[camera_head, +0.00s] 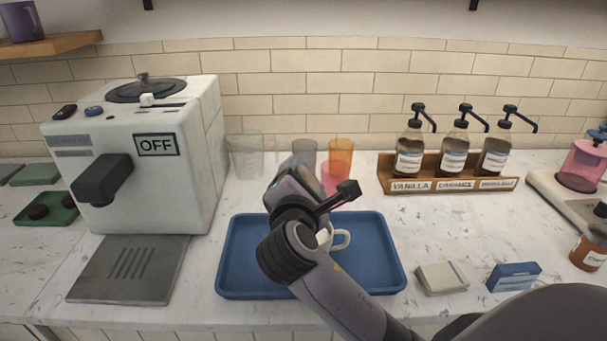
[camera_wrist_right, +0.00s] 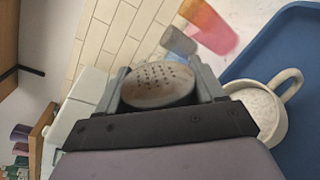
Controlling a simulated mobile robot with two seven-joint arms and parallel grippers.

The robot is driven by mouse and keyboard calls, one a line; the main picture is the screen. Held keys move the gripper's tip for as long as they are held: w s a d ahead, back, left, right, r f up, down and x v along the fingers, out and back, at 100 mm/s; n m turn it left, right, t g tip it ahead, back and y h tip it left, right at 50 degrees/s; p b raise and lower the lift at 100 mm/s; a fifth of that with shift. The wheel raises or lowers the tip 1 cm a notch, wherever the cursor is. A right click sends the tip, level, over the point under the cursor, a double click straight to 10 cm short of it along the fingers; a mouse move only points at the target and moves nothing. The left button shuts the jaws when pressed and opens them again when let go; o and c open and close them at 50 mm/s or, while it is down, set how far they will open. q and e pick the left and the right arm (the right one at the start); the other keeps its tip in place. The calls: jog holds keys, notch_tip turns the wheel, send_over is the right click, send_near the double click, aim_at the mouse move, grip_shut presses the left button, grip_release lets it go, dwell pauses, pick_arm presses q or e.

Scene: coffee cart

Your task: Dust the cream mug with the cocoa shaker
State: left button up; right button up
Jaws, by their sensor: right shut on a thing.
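The cream mug (camera_head: 341,239) stands on the blue tray (camera_head: 380,270), partly hidden behind my right arm, with its handle to the right. In the wrist view the mug (camera_wrist_right: 268,112) is at the right, its opening showing a pale speckled surface. My right gripper (camera_wrist_right: 160,88) is shut on the cocoa shaker, whose round, perforated, brownish top (camera_wrist_right: 158,84) shows between the fingers. In the head view my right gripper (camera_head: 296,183) is above the tray, near the mug, and hides most of the shaker. My left gripper is not in view.
Clear, grey, orange and pink cups (camera_head: 340,155) stand behind the tray. A white coffee machine (camera_head: 190,180) marked OFF is at the left. A wooden rack (camera_head: 450,184) holds syrup pump bottles. Two small boxes (camera_head: 440,278) lie right of the tray.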

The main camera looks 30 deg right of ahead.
jog(key=shift+a+f+m+b, duration=0.1)
jog(key=shift+f+m+b, duration=0.65)
jog(key=shift+f, duration=0.1)
jog(key=m+b, duration=0.1)
jog(key=b, duration=0.1)
jog(key=f+m+y+b, duration=0.1)
jog(key=b, duration=0.2)
jog(key=shift+w+a+f, duration=0.1)
jog(key=shift+w+f, duration=0.05)
jog(key=shift+f, duration=0.15)
jog(key=shift+a+f+m+t+y+b, duration=0.15)
jog(key=shift+f+m+t+y+b, duration=0.2)
jog(key=shift+f+m, duration=0.6)
jog(key=shift+r, duration=0.25)
jog(key=shift+p, duration=0.5)
